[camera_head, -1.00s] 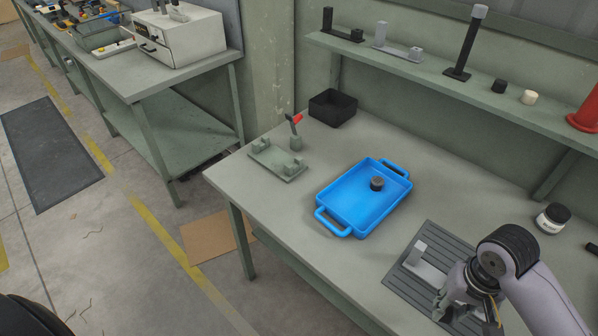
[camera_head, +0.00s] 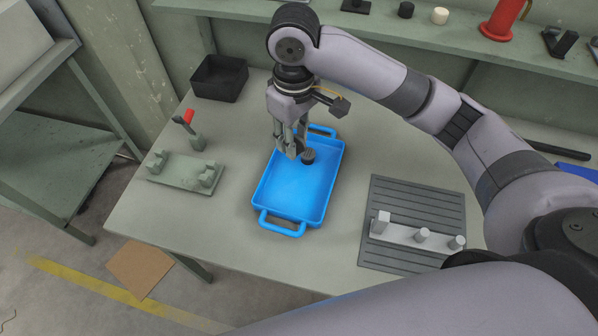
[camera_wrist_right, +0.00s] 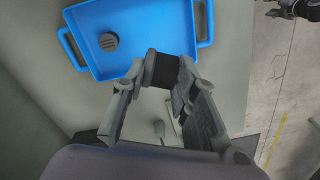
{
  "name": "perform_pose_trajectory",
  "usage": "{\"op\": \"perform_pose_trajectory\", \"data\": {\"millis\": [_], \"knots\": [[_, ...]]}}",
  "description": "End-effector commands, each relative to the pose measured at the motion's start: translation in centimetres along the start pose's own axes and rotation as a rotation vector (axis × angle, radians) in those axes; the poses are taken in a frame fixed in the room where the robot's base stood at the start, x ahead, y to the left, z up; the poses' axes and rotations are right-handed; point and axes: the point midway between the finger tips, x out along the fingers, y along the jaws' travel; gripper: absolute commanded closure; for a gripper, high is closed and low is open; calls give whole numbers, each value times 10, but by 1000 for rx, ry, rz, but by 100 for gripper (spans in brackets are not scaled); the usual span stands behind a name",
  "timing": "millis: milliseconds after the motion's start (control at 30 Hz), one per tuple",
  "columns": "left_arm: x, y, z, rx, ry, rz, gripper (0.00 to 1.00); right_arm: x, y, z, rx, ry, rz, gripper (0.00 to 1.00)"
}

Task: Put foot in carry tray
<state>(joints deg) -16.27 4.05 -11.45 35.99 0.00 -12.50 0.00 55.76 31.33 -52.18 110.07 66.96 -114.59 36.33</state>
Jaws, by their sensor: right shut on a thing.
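The blue carry tray (camera_head: 290,190) lies on the workbench with a handle at each end; it also shows in the wrist view (camera_wrist_right: 150,30). One dark round foot (camera_head: 308,158) with a ribbed top sits inside it, seen also in the wrist view (camera_wrist_right: 108,41). My right gripper (camera_head: 290,148) points down over the far left part of the tray. It is shut on another dark foot (camera_wrist_right: 161,70), which the fingers mostly hide in the head view. A dark mechanical part at the wrist view's top right corner may be my left gripper; its jaws are unclear.
A grey ribbed mat (camera_head: 385,195) with a pegged light bar (camera_head: 400,233) lies right of the tray. A green fixture (camera_head: 185,171), a red-handled tool (camera_head: 188,122) and a black bin (camera_head: 218,78) stand left. A shelf (camera_head: 380,22) runs along the back.

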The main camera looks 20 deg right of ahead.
Motion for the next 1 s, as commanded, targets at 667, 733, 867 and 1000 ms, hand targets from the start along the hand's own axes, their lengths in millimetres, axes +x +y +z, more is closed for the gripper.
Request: {"op": "perform_pose_trajectory", "data": {"millis": [667,733,867,1000], "knots": [[-13,-7,15,4,-23,-7,56,125,-1,0,-43,-10,7,91],[-14,-7,11,4,-16,-8,56,135,-1,0,-44,-8,8,91],[-14,-7,10,4,-15,-8,56,146,-1,-1,-45,-7,7,91],[-16,-6,12,4,-19,-7,56,164,-1,0,-44,-8,7,91]]}}
